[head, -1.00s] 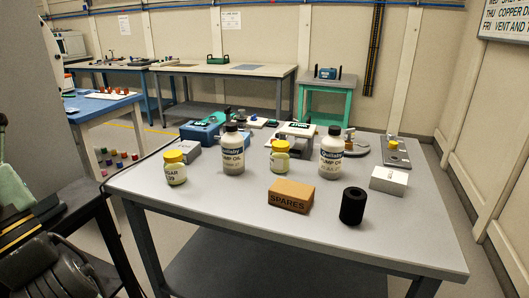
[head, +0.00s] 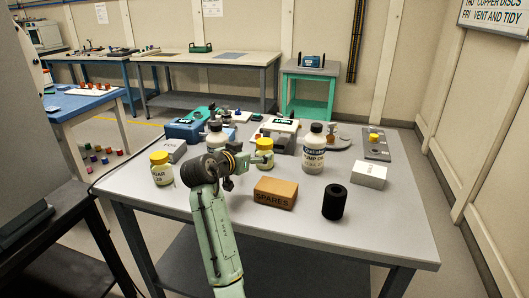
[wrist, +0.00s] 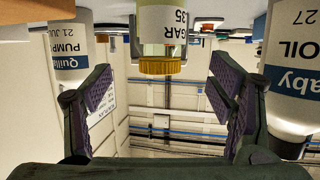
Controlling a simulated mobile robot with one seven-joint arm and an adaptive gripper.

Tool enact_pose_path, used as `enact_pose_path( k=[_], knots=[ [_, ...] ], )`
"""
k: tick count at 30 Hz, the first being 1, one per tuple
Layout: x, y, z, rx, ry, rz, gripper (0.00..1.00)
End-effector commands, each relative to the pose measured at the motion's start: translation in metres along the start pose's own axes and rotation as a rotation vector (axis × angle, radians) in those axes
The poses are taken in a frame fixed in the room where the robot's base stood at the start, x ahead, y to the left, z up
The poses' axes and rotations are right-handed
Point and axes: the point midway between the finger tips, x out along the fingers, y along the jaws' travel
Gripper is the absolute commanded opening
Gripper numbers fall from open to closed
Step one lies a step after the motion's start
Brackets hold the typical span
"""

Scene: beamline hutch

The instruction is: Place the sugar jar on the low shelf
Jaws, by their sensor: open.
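Two yellow-lidded jars stand on the grey table (head: 400,225). The left jar (head: 162,172) has a partly readable label ending in "GAR". The middle jar (head: 265,146) is partly covered by my gripper (head: 250,165) in the head view. In the wrist view, which is upside down, my gripper (wrist: 160,92) is open, with a jar (wrist: 162,40) ahead between its fingers, not gripped. That jar's label reads "GAR" and "35". The dark low shelf (head: 300,272) under the table shows bare in its visible part.
Pump oil bottles flank the middle jar, the right one (head: 314,150) close by and the left one (head: 215,135) behind my arm. A SPARES box (head: 275,194), a black cylinder (head: 335,202) and a white box (head: 369,174) stand in front and right. The table's front right is clear.

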Motion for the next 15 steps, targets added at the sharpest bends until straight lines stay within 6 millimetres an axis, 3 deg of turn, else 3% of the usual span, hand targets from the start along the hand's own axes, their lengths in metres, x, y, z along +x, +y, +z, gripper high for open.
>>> enact_pose_path(
  k=[3,11,15],
  knots=[
    [0.018,0.0,-0.002,-0.001,0.0,0.0,0.76],
    [0.04,0.0,-0.005,-0.001,0.0,-0.002,0.76],
    [0.061,0.002,-0.01,-0.002,0.0,-0.001,0.76]
  ],
)
